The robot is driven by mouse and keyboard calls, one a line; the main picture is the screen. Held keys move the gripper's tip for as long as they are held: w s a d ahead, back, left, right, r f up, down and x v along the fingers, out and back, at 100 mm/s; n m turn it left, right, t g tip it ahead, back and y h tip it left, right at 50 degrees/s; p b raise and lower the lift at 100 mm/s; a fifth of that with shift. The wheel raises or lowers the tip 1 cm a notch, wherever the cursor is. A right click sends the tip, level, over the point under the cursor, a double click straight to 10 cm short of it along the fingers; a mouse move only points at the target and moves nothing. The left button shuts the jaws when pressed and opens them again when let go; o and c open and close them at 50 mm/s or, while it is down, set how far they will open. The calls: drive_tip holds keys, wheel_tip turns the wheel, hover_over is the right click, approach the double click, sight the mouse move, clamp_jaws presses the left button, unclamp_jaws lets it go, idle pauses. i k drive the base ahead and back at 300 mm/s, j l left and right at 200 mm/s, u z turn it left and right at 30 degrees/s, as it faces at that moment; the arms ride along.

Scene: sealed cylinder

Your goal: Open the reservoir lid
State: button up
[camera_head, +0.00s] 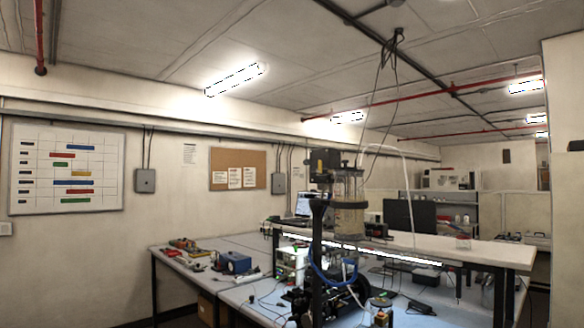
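The reservoir looks to be a clear upright cylinder (348,208) right of the middle, above the workbench. Pale yellowish material shows in its lower part. Its top lies near a dark boxy part (325,162), and the lid is too small to make out; I cannot tell whether it is open or shut. A dark upright form (318,245) rises from the bottom edge just left of the cylinder. It may be my arm, with the boxy part as my gripper, but I cannot be sure. No fingers show clearly, and contact with the cylinder cannot be told.
A cluttered bench (205,245) holds a blue device (233,262) and tools. A raised white shelf (480,250) runs right behind the cylinder, with a dark monitor (408,215). Dark cables (385,75) and a pale tube (408,180) hang around the cylinder.

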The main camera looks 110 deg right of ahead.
sight(345, 162)
drive_tip(key=z, duration=1.85)
